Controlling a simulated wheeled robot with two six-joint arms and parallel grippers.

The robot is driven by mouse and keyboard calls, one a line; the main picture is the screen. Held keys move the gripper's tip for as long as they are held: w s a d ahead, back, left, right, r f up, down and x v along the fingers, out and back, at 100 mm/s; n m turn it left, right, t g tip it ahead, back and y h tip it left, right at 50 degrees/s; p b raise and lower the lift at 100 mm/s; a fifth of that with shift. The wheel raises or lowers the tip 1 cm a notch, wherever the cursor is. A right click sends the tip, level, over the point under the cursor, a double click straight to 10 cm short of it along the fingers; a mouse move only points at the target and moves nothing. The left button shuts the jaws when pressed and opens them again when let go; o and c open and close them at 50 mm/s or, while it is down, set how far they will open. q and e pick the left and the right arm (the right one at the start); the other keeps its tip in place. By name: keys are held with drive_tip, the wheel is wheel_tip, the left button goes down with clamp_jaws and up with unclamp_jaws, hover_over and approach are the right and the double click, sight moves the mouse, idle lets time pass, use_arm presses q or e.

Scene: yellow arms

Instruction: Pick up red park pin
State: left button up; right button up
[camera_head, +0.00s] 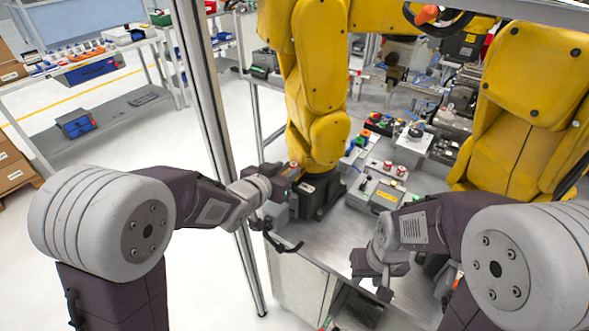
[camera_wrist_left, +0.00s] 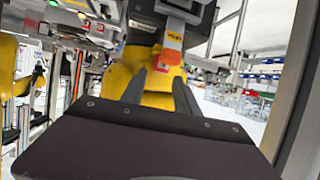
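A small red-orange piece (camera_wrist_left: 168,60) with a white and yellow label above it shows in the left wrist view, in front of a yellow robot arm. I cannot tell whether it is the red park pin. A small orange-red spot (camera_head: 293,164) also shows near my left gripper in the head view. My left gripper (camera_head: 283,184) reaches toward the base of the yellow arm. In the left wrist view its two dark fingers (camera_wrist_left: 158,88) are spread apart, with nothing visibly held between them. My right gripper (camera_head: 383,285) hangs over the table's front edge; its fingers are unclear.
Yellow robot arms (camera_head: 320,90) stand on the grey worktable (camera_head: 340,235). A grey box with red-topped buttons (camera_head: 387,166) sits between them. A metal post (camera_head: 205,90) rises left of the table. A shelf (camera_head: 75,65) stands at the back left; floor between is clear.

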sight(293, 166)
use_arm(q)
drive_tip(key=x, duration=0.4)
drive_tip(key=shift+w+f, duration=0.25)
drive_tip(key=shift+w, duration=0.05)
drive_tip(key=shift+s+r, duration=0.1)
drive_tip(key=shift+c, duration=0.4)
clamp_jaws()
drive_tip(key=shift+p, duration=0.3)
